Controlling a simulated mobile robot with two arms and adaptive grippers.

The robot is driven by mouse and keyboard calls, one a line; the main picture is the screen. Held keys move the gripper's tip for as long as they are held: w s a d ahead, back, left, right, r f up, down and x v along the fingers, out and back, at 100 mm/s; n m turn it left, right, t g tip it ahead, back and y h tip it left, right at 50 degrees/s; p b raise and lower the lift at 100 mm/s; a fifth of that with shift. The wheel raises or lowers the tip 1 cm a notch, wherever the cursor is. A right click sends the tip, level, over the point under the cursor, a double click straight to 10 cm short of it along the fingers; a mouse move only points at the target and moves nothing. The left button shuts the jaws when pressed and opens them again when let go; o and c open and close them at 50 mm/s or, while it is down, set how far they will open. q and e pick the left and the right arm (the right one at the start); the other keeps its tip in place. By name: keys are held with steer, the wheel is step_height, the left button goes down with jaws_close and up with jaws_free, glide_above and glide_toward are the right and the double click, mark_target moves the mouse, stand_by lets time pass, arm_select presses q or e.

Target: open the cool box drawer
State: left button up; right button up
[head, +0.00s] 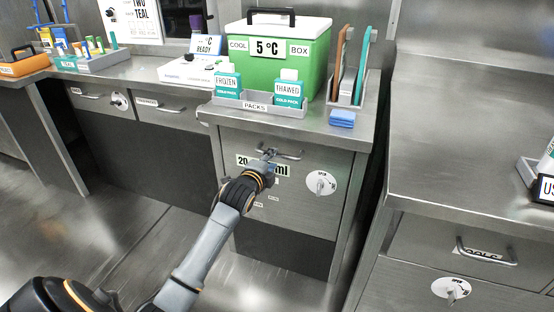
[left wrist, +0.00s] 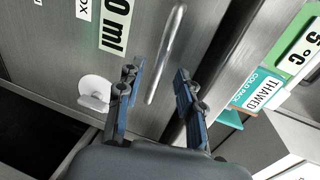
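The steel drawer front (head: 330,212) below the cool box (head: 312,75) sits flush in the bench and looks closed. It has a bar handle (head: 290,154) near its top, a partly hidden label ending in "ml" and a white round dial (head: 321,183). My left gripper (head: 268,154) is at the handle, covering part of it and of the label. In the left wrist view my left gripper (left wrist: 157,80) is open, and the handle (left wrist: 166,55) lies in line with the gap between its two fingers. I cannot tell whether the fingers touch it. My right gripper is not in view.
A grey tray (head: 258,110) with cold packs stands on the bench edge above the drawer, beside a blue cloth (head: 342,118). Another bench with a handled drawer (head: 487,250) stands at the right. The floor (head: 130,240) in front is clear.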

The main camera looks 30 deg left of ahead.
mark_target(276, 155)
arm_select(q)
steer(key=shift+b+x, duration=0.45)
steer(key=shift+x, duration=1.85)
steer(key=shift+f, duration=0.1)
jaws_close()
